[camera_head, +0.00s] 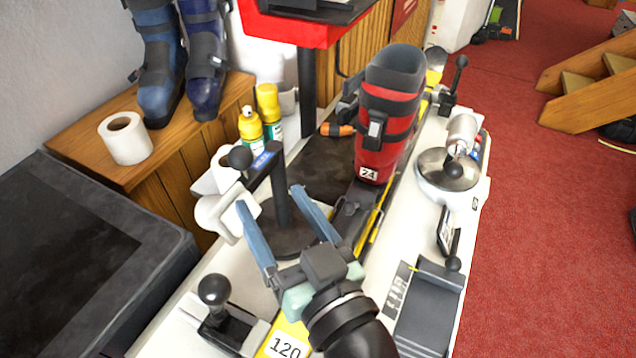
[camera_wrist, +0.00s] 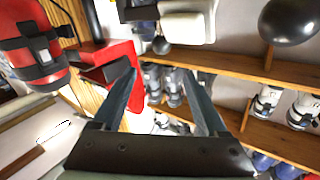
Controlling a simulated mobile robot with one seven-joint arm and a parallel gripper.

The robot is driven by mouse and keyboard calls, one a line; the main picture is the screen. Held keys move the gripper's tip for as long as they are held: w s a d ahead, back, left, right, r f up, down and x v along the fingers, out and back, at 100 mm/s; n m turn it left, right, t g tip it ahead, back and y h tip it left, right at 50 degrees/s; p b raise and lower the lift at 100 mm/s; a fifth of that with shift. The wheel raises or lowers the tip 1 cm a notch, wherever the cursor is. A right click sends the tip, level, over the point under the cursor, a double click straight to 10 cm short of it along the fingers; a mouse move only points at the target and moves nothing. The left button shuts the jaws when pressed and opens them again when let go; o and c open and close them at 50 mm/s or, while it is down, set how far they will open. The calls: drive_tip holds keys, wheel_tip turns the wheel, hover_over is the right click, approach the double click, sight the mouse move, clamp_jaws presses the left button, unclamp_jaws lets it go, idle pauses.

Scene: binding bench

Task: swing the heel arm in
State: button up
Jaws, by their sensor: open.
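What appears to be the heel arm (camera_head: 262,165) is a dark bar on a black upright post with a round base, left of the ski. It reaches left to a black ball knob (camera_head: 240,157), with white rounded parts below. My gripper (camera_head: 269,198) is open and empty, its blue-grey fingers on either side of the post in the picture; I cannot tell their depth to it. In the wrist view my gripper (camera_wrist: 158,70) has nothing between its fingers; a ball knob (camera_wrist: 161,45) and white part (camera_wrist: 187,27) show beyond the tips.
A red boot (camera_head: 385,140) stands on the ski (camera_head: 372,225) right of the post. A knobbed clamp (camera_head: 222,322) is at front left, a silver dish (camera_head: 445,178) and grey tray (camera_head: 430,305) at right. Bottles (camera_head: 250,128) stand behind the arm.

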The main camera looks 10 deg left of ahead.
sight(244, 164)
drive_tip(key=p+x, duration=0.1)
drive_tip(key=x, duration=0.2)
drive_tip(key=p+x, duration=0.1)
drive_tip(key=x, duration=0.3)
drive_tip(key=f+p+x, duration=0.1)
drive_tip(key=x, duration=0.3)
drive_tip(key=shift+s+a+p, duration=0.15)
drive_tip(key=shift+a+p, duration=0.05)
drive_tip(key=shift+p, duration=0.15)
drive_tip(key=shift+x, duration=0.75)
drive_tip(key=shift+f, duration=0.1)
clamp_jaws()
